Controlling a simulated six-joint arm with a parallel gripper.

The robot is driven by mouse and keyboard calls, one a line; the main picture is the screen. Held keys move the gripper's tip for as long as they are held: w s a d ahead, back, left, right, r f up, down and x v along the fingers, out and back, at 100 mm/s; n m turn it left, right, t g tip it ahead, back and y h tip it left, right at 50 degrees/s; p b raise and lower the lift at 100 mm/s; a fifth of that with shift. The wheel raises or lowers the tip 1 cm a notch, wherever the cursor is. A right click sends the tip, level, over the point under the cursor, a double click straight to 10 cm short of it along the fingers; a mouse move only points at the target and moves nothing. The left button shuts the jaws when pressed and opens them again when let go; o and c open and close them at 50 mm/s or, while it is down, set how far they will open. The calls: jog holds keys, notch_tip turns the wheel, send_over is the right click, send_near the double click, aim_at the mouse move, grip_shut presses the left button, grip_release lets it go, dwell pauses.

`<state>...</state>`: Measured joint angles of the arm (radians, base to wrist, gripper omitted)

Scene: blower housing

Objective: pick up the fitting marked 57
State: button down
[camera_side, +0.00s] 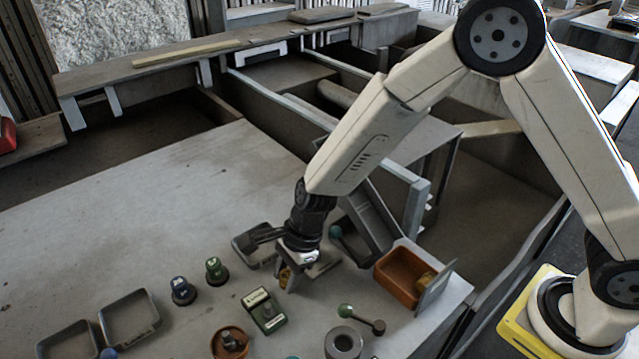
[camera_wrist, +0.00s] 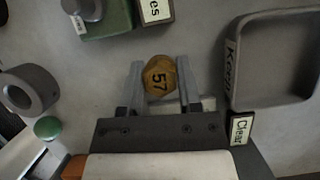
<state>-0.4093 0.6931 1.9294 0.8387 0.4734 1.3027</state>
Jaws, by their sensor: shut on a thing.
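The fitting marked 57 (camera_wrist: 159,78) is a brass-coloured piece with a dark 57 on its top. In the wrist view it sits between the two fingers of my gripper (camera_wrist: 160,85), which are shut on it. In the side view my gripper (camera_side: 291,279) points down at the table, and a bit of the brass fitting (camera_side: 284,274) shows between the fingers. I cannot tell whether the fitting touches the table.
A grey tray (camera_wrist: 232,84) lies to the right in the wrist view. A green block (camera_side: 274,325), a grey ring (camera_side: 343,344), a ball-ended rod (camera_side: 362,318) and an orange bin (camera_side: 381,276) stand near.

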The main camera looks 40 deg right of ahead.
jog(key=shift+r, duration=0.1)
jog(key=shift+r, duration=0.8)
jog(key=s+d+r, duration=0.6)
jog(key=s+r, duration=0.5)
jog(key=s, duration=0.1)
jog(key=shift+s, duration=0.35)
jog(key=shift+r, duration=0.1)
